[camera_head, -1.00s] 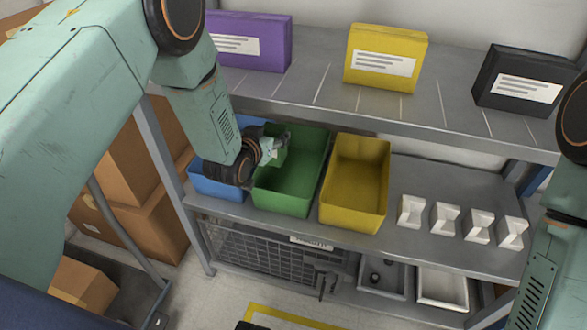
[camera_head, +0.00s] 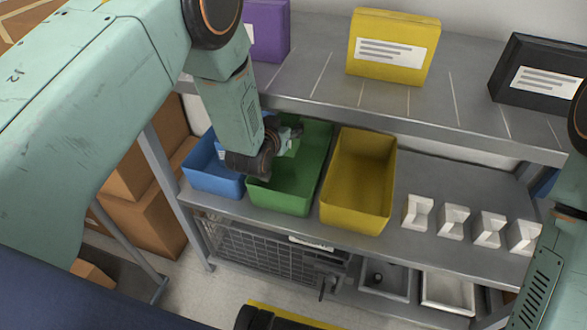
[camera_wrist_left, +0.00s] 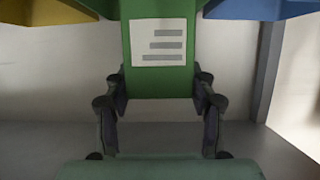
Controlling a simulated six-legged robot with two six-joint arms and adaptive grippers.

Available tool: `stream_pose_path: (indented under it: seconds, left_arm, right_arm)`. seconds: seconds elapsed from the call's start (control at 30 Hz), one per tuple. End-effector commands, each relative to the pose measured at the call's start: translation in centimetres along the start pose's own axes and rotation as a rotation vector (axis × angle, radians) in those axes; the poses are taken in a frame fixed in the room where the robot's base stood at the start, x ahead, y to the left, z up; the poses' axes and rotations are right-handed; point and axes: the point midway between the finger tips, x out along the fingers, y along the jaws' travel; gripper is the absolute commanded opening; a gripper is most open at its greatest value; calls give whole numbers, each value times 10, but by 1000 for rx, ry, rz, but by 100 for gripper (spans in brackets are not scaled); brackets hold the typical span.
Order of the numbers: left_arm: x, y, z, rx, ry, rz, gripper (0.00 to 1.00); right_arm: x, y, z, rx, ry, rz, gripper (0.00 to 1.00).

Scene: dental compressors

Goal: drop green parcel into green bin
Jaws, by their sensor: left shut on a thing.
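The green parcel (camera_wrist_left: 158,78) has a white label and sits between the fingers of my left gripper (camera_wrist_left: 160,100) in the left wrist view. In the head view the left gripper (camera_head: 291,131) is over the back part of the green bin (camera_head: 285,197), shut on the parcel (camera_head: 291,148). The parcel is partly hidden by my wrist there, and I cannot tell how deep it is relative to the bin's rim. My right arm shows at the right edge; its gripper is not in view.
A blue bin (camera_head: 213,176) stands left of the green bin and a yellow bin (camera_head: 357,185) right of it. The upper shelf holds purple (camera_head: 269,32), yellow (camera_head: 392,28) and black (camera_head: 541,65) parcels. Several white pieces (camera_head: 453,221) stand to the right.

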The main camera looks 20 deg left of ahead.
Motion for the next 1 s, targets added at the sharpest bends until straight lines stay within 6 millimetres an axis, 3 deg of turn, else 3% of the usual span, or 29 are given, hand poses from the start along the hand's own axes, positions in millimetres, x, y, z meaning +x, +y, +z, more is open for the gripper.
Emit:
stream_pose_path:
  seconds: [0.4, 0.77, 0.8, 1.0]
  left_arm:
    - [20, 0, 41, 0, 2, 0, 19]
    - [22, 0, 43, 0, 3, 0, 19]
    - [22, 0, 43, 0, 3, 0, 59]
    - [22, 0, 43, 0, 2, 0, 76]
  right_arm:
    - [42, 0, 0, 0, 0, 0, 40]
    - [43, 0, 0, 0, 0, 0, 40]
    - [43, 0, 0, 0, 0, 0, 40]
    - [43, 0, 0, 0, 0, 0, 40]
